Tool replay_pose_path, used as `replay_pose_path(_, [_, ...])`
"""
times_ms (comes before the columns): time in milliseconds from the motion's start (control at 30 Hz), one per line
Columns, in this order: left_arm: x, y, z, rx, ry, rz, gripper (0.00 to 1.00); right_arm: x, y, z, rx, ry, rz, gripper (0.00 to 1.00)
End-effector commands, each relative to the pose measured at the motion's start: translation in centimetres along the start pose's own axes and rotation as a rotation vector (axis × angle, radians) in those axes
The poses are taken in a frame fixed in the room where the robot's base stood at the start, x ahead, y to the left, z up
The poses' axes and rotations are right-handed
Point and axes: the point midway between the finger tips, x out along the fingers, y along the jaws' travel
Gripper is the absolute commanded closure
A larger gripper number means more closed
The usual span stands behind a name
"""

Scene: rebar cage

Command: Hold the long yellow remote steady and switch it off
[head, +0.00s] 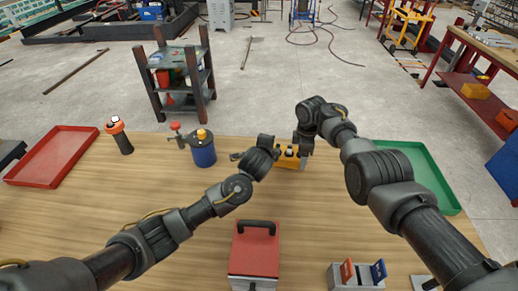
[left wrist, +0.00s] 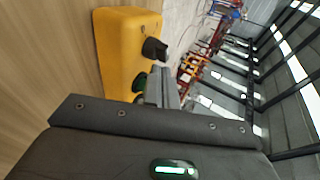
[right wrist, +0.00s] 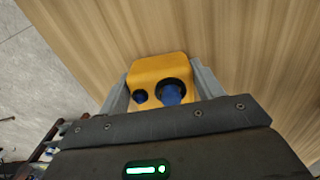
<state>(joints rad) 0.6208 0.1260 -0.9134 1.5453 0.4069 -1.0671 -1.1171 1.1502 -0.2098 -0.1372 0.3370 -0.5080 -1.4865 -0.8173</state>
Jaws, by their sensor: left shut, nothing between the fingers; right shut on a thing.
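The long yellow remote (head: 287,162) is at the far middle of the table, partly hidden by my grippers. The left wrist view shows its yellow body (left wrist: 120,45) with a black knob (left wrist: 154,49) and a green button (left wrist: 140,81). My right gripper (head: 303,152) is shut on the remote; in the right wrist view its fingers flank the yellow body (right wrist: 158,69), near a blue round part (right wrist: 172,94) and a smaller dark one. My left gripper (left wrist: 164,78) is shut and empty, its fingertips close beside the knob and green button. Contact there cannot be told.
A blue canister (head: 203,153) and an orange-and-black cylinder (head: 119,137) stand left. A red tray (head: 52,157) lies far left, a green tray (head: 437,180) right. A red-topped box (head: 254,250) and a grey holder (head: 345,280) sit in front. Table between is clear.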

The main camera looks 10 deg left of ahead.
Motion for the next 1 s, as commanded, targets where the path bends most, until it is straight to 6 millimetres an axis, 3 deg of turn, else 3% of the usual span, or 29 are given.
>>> replay_pose_path(667, [0.1, -0.3, 2.3, -0.007, -0.013, 0.000, 1.00, 0.2, -0.1, 0.6, 0.004, -0.008, -0.007, 0.70])
replay_pose_path(833, [-2.1, -0.4, 2.1, -0.004, -0.008, -0.003, 1.00, 0.2, -0.1, 0.5, 0.005, -0.008, -0.008, 0.71])
replay_pose_path(1000, [-6.2, -0.5, 1.6, 0.004, 0.002, -0.009, 1.00, 0.1, -0.1, 0.3, 0.003, -0.005, -0.005, 0.71])
